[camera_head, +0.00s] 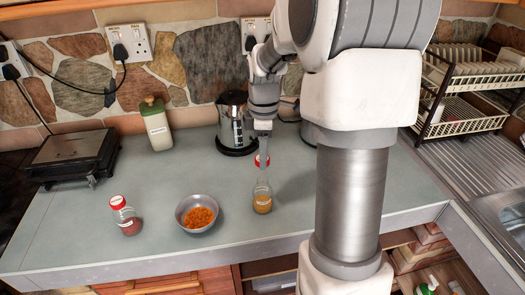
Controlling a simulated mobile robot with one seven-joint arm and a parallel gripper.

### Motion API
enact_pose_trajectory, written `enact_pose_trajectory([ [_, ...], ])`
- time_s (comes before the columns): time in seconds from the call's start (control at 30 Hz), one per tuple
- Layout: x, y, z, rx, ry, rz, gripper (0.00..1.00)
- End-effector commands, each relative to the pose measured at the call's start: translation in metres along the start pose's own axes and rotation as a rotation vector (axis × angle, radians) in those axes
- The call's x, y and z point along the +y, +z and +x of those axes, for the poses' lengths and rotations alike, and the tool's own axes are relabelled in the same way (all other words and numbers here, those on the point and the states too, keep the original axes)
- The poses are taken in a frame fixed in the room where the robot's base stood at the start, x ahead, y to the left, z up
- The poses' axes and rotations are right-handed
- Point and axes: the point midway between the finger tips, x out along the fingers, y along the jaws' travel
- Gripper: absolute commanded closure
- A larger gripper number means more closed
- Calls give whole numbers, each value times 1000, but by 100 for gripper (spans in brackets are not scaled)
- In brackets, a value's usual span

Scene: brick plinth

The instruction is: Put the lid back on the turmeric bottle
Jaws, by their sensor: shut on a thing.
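The turmeric bottle (262,203) is clear, with orange-yellow powder low inside, and stands upright on the counter near the middle. My gripper (262,160) points down above the bottle and is shut on a red lid (257,161). The fingers partly cover the lid, so only its edges show. The lid appears just above the bottle's neck. I cannot tell from this view whether it is lined up with the mouth or touching it.
A metal bowl (184,207) of orange pieces stands left of the bottle, with a red-capped jar (126,217) further left. Behind are a green-topped canister (158,127), a kettle (231,125) and a black appliance (72,155). A dish rack (455,115) stands right.

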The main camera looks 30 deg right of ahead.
Motion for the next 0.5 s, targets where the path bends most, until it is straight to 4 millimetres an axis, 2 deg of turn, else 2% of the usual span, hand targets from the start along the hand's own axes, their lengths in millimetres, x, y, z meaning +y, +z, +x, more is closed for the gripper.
enact_pose_trajectory([
  [0.5, 0, 0, 50, 0, 0, 1, 100],
])
